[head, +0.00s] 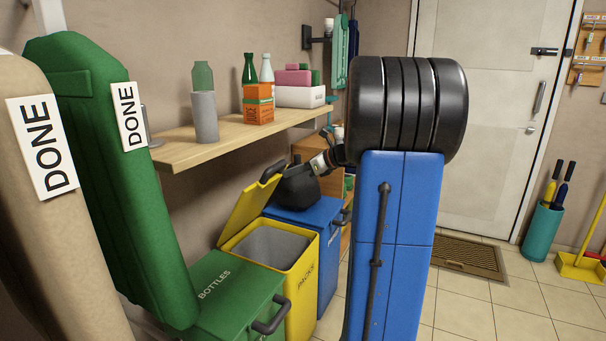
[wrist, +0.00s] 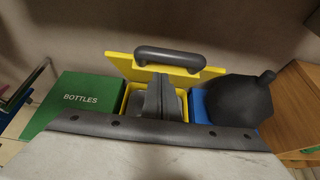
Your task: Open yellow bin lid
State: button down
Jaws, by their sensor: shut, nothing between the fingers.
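The yellow bin (head: 302,290), marked PACKS, stands between the green and blue bins. Its yellow lid (head: 248,208) is raised and leans back towards the wall, so the grey inside shows. The lid's dark handle (head: 272,170) is at its upper edge. In the wrist view, the lid (wrist: 120,66) stands behind the bin opening with the handle (wrist: 170,57) across it. My gripper (wrist: 160,78) is shut and empty, its fingertips just below the handle in the picture. I cannot tell whether they touch the lid. In the head view the fingers are hard to make out.
The green BOTTLES bin (head: 228,290) is left of the yellow bin, the blue bin (head: 328,235) right. A black bag-like object (wrist: 238,100) sits on the blue bin, close to my gripper. A wooden shelf (head: 230,138) with bottles and boxes hangs above.

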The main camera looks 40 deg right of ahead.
jog(key=shift+w+a+r, duration=0.15)
jog(key=shift+w+a, duration=0.05)
jog(key=shift+w, duration=0.25)
jog(key=shift+w+a+r, duration=0.1)
jog(key=shift+w+a, duration=0.05)
jog(key=shift+w, duration=0.25)
jog(key=w+a+r, duration=0.1)
jog(key=w, duration=0.1)
jog(key=w+a+r, duration=0.1)
jog(key=w+r, duration=0.1)
jog(key=w, duration=0.1)
jog(key=w+a+r, duration=0.1)
jog(key=w, duration=0.1)
jog(key=shift+w+r, duration=0.2)
jog(key=shift+r, duration=0.2)
